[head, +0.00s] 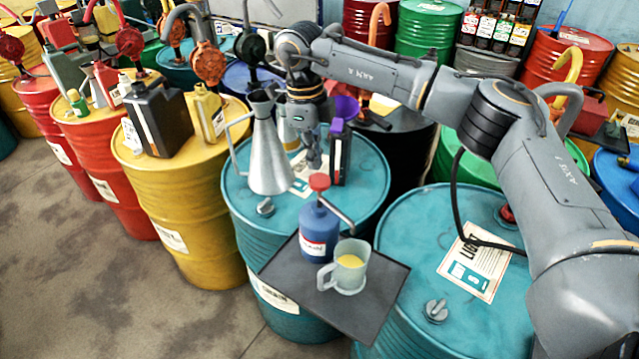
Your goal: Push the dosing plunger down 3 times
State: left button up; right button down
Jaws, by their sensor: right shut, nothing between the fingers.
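A clear jug (350,270) with yellow liquid stands right in front of the bottle. Both stand on a dark tray (375,310). My right gripper (314,160) points down, shut and empty, with its tips just above the red cap in the picture. I cannot tell whether they touch it. My left gripper is out of view.
A metal funnel can (268,155) stands close left of my right gripper. Teal drums (240,210) bear these things. Yellow and red drums with bottles stand at left. The floor (90,270) at front left is clear.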

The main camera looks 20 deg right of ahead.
jog(key=shift+d+f+b, duration=0.1)
jog(key=shift+f+b, duration=0.2)
jog(key=shift+f, duration=0.85)
notch_tip(320, 180, down, 3)
jog(key=shift+s+f+b, duration=0.1)
jog(key=shift+b, duration=1.15)
jog(key=shift+w+a+r, duration=0.6)
jog(key=shift+w+a, duration=0.1)
jog(key=shift+a, duration=0.15)
send_near(316, 178)
jog(key=w+a+r, duration=0.1)
jog(key=w+a+r+p, duration=0.1)
jog(key=r, duration=0.1)
jog(key=shift+w+a+r, duration=0.2)
jog(key=shift+a+r, duration=0.05)
jog(key=shift+a, duration=0.1)
